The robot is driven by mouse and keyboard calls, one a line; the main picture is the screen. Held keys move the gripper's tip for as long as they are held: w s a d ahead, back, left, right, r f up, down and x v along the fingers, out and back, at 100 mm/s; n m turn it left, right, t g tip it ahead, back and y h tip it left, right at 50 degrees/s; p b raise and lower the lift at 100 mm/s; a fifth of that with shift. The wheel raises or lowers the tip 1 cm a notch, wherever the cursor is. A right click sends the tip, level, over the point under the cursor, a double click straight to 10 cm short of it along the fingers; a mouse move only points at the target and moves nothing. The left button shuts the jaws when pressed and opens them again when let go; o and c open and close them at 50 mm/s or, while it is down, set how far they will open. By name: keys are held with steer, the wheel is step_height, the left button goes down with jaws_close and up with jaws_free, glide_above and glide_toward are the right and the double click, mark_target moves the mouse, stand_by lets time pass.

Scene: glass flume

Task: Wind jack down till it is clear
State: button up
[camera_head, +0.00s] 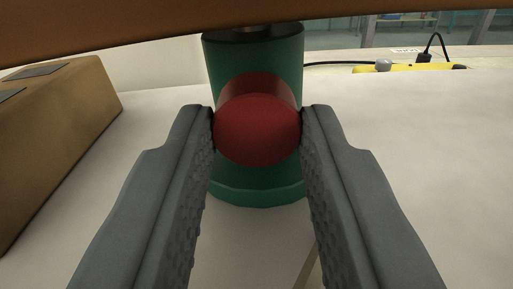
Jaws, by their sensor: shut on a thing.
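The jack (222,62) is a green cylinder with a wider foot, standing upright on the pale floor in the middle of the view. A red round knob (256,130) sticks out of its front toward me. My gripper (256,132) is shut on the red knob, with one grey ridged finger at each side of it. A dark metal head (252,31) shows at the top of the jack, right under a brown beam (130,32). I cannot tell whether the head touches the beam.
The brown beam spans the top of the view, low over the jack. A tan block (65,135) with dark pads stands at the left. A yellow object (410,68) with a black cable lies at the back right. The pale surface (420,140) at the right is clear.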

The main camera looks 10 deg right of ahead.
steer(key=n, duration=1.4)
steer(key=shift+n, duration=0.3)
steer(key=n, duration=0.4)
steer(key=shift+n, duration=0.4)
steer(key=o, duration=1)
